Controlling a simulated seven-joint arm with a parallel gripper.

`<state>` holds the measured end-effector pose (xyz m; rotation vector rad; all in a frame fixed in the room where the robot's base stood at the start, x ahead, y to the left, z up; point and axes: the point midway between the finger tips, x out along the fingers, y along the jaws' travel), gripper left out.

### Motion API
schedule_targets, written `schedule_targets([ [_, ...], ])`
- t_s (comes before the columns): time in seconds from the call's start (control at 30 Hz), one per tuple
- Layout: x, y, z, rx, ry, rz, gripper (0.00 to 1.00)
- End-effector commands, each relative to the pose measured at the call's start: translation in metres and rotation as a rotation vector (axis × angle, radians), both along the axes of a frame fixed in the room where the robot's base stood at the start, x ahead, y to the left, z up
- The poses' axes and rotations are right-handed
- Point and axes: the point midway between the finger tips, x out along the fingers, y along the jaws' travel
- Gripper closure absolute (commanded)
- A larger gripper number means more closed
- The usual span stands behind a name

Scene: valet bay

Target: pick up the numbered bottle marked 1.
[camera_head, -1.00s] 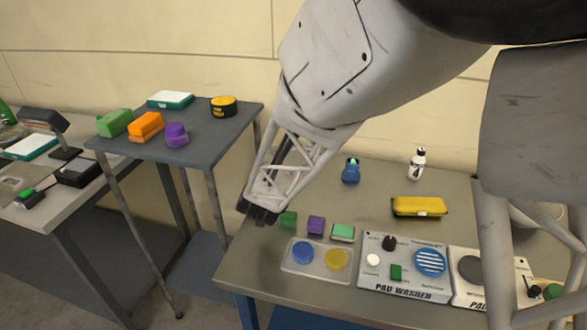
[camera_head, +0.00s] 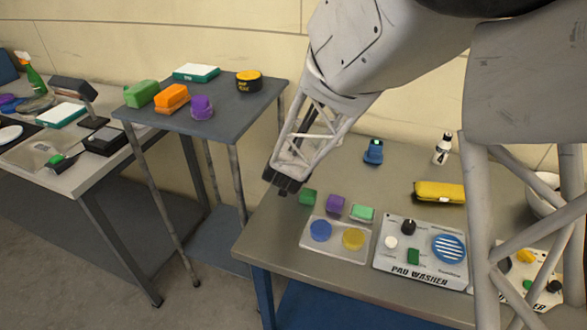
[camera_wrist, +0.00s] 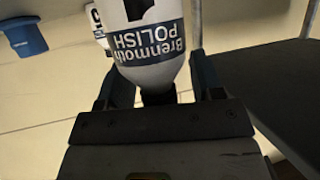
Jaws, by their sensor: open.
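A white bottle (camera_wrist: 150,45) with a dark blue "Brenmoth POLISH" label shows upside down in the wrist view, its dark neck or cap end between my fingers. A black mark above the lettering is cut by the frame edge, so I cannot read the number. My gripper (camera_wrist: 155,80) is open, one finger on each side of that end; contact is unclear. In the head view my gripper (camera_head: 284,182) is at the bench's left end, and the arm hides this bottle.
Green (camera_head: 307,197), purple (camera_head: 336,203) and pale green (camera_head: 362,213) blocks sit near my gripper. A side table (camera_head: 215,112) stands left across a gap.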

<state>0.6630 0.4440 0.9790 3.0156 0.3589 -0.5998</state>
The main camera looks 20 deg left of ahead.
Motion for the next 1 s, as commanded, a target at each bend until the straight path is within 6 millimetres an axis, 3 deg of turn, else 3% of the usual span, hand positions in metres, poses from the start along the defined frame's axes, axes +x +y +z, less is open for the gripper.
schedule_targets([
  [0.13,-0.0001,0.0000,0.0000,0.000,0.000,0.000,0.42],
  [0.5,-0.0002,-0.0002,-0.0003,0.000,0.001,0.000,0.96],
  [1.0,-0.0004,-0.0002,0.0056,-0.001,0.001,0.000,1.00],
])
